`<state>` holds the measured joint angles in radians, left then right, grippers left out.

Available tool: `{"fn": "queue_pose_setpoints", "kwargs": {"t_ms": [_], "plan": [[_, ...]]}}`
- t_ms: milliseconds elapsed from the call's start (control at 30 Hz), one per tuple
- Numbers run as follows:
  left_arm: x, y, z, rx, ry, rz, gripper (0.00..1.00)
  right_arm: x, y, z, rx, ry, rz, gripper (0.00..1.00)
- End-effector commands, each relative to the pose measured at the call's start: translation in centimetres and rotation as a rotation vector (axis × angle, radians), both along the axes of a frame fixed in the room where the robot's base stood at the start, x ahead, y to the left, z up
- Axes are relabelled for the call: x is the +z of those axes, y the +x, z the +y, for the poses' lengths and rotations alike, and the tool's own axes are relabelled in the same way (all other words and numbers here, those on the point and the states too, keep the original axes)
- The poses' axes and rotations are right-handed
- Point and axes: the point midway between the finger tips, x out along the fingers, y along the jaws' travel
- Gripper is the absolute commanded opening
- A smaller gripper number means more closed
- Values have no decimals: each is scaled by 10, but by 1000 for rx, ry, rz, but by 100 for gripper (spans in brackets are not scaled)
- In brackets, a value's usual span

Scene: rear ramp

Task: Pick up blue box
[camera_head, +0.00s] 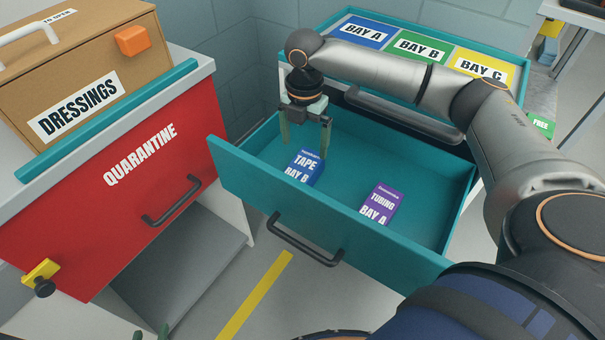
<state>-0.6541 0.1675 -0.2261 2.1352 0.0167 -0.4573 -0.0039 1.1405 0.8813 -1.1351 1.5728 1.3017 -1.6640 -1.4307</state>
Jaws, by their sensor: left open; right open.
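The blue box (304,168), labelled "TAPE BAY B", lies in the open teal drawer (420,208), toward its left side. My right gripper (306,150) reaches in from the right and points down over the drawer, with its two fingers apart and nothing between them. Its fingertips are just above or behind the blue box; I cannot tell whether they touch it. Only the green fingertips of my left gripper (151,333) show at the bottom edge, apart and away from the box.
A purple box (380,204), labelled "TUBING BAY A", lies right of the blue box. The drawer's front wall and handle (305,240) face me. A red quarantine cabinet (115,190) with a dressings carton (85,75) stands left. Bay mats (422,47) lie on top behind the drawer.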

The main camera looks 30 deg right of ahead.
Motion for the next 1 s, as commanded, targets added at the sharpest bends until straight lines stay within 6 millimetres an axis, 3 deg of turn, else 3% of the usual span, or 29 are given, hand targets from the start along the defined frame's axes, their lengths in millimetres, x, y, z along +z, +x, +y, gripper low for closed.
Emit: {"fn": "queue_pose_setpoints", "kwargs": {"t_ms": [300,667,1000], "plan": [[57,33,0,-13,-2,-264,50,-40,0,0,0,0,1,100],[85,43,0,-22,-3,-383,50,-54,1,1,0,0,-1,100],[155,51,-3,-52,-9,-672,50,-82,4,2,0,0,0,100]]}}
